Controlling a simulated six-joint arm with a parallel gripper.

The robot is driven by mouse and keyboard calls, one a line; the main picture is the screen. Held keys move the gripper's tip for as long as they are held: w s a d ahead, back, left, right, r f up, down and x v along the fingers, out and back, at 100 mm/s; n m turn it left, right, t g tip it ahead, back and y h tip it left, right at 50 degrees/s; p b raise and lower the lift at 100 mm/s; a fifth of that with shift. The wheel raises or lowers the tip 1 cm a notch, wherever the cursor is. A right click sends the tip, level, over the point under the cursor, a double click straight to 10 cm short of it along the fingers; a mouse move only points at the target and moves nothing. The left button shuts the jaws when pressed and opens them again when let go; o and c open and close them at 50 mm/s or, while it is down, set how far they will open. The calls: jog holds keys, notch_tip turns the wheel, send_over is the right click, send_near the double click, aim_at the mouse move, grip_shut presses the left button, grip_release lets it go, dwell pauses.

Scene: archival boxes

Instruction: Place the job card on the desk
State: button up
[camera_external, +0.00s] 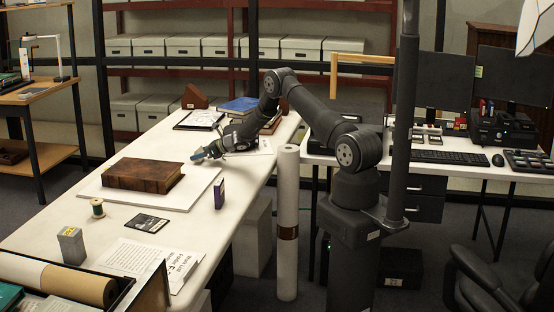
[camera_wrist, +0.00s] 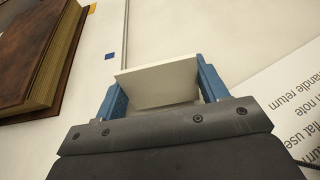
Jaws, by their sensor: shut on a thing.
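My gripper (camera_external: 203,153) is over the far half of the long white table (camera_external: 50,222), just beyond the brown book. In the wrist view my gripper (camera_wrist: 160,88) has its two blue fingers shut on a plain pale card (camera_wrist: 155,84), taken as the job card. The card stands out between the fingertips, its face turned toward the camera. I cannot make out the card in the external view. Whether it touches the surface below cannot be told. A second white desk (camera_external: 470,168) with computer gear stands at the right.
The brown book (camera_external: 143,176) lies on a white board (camera_external: 190,196) near my gripper; the book also shows in the wrist view (camera_wrist: 38,50). A purple box (camera_external: 219,193) stands at the table's right edge. A printed sheet (camera_wrist: 292,98) lies right of my fingers. A tall white roll (camera_external: 288,220) stands beside the table.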

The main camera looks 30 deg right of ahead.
aim_at(201, 146)
jog(key=r, duration=0.3)
jog(key=shift+d+r, duration=0.1)
jog(key=shift+d, duration=0.3)
jog(key=s+d+r, duration=0.5)
jog(key=d+r, duration=0.3)
jog(key=d, duration=0.3)
jog(key=s+d+r+m+t+h, duration=0.1)
jog(key=s+d+r+m+h, duration=0.1)
jog(key=s, duration=0.7)
jog(key=s+d+r+m+t+h, duration=0.2)
jog(key=s+d+r, duration=0.3)
jog(key=s, duration=0.5)
jog(key=shift+r+m+h, duration=0.25)
jog(key=shift+m+h, duration=0.45)
jog(key=shift+m, duration=0.1)
